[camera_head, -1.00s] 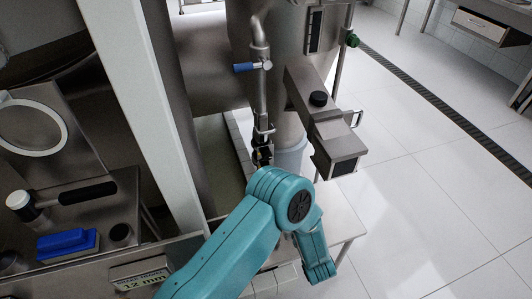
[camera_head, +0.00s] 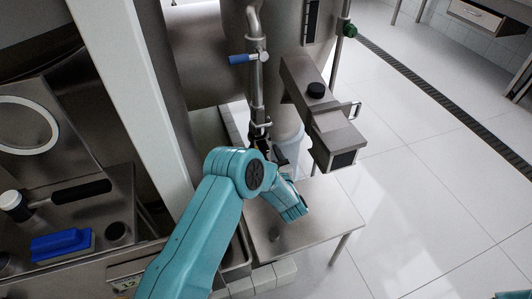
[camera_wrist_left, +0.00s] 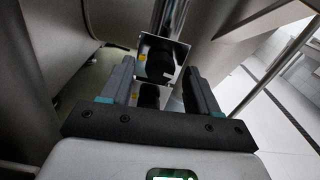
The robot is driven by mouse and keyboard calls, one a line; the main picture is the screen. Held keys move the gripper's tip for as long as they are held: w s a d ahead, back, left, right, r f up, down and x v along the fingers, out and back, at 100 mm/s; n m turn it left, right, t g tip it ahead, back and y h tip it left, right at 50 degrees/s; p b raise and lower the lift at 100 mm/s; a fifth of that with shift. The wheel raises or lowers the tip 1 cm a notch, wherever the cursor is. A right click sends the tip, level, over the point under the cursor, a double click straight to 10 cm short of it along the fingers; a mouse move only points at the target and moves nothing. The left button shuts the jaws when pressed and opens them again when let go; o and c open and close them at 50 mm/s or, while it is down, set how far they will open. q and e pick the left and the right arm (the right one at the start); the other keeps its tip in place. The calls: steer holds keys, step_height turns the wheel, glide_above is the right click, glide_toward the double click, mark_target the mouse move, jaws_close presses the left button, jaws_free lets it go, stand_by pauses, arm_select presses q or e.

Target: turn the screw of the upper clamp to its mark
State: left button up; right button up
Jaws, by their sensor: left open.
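In the left wrist view a black screw knob (camera_wrist_left: 160,66) with a yellow mark beside it sits on a shiny steel plate. A second black piece (camera_wrist_left: 148,96) with a yellow mark shows below it. I cannot tell for sure which belongs to the upper clamp. My left gripper (camera_wrist_left: 160,75) is open, its dark fingers left and right of the upper knob; contact cannot be told. In the head view the clamp area (camera_head: 259,128) is small and dark on the vertical pipe, with my left gripper (camera_head: 276,153) close by, partly hidden by my arm.
The pipe (camera_head: 257,90) carries a blue-handled valve (camera_head: 243,58). A steel table (camera_head: 315,215) stands below, and a pale post (camera_head: 140,90) stands left.

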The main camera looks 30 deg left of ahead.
arm_select(q)
steer(key=shift+w+a, duration=0.4)
steer(key=shift+a, duration=0.05)
steer(key=shift+c, duration=0.2)
steer(key=c, duration=1)
steer(key=shift+f+b, duration=0.15)
steer(key=shift+b, duration=0.25)
steer(key=shift+m+b, duration=0.3)
steer(key=shift+m, duration=0.2)
steer(key=shift+r, duration=0.2)
